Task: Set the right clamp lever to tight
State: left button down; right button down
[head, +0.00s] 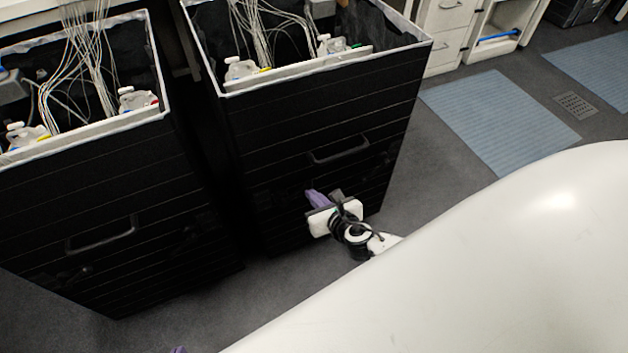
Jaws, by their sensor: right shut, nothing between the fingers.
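Two black open-topped boxes stand side by side, a left box (90,215) and a right box (310,125), each with a pale rim and a front handle. White fittings (240,68) with coloured parts and thin tubing sit just inside the right box's rim. I cannot make out which part, if any, is the right clamp lever. My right gripper (322,198), with purple fingertips, is low in front of the right box, below its handle (338,149). It is shut and empty. A purple tip at the bottom edge may be my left gripper (178,350); its state is hidden.
A dark narrow gap separates the two boxes. Blue floor mats (498,118) and a floor grate (575,105) lie to the right. White drawers (449,30) stand at the back. The grey floor between the right box and the mats is clear.

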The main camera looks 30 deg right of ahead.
pick_arm(q)
jog(key=shift+f, duration=0.1)
dwell(0.3)
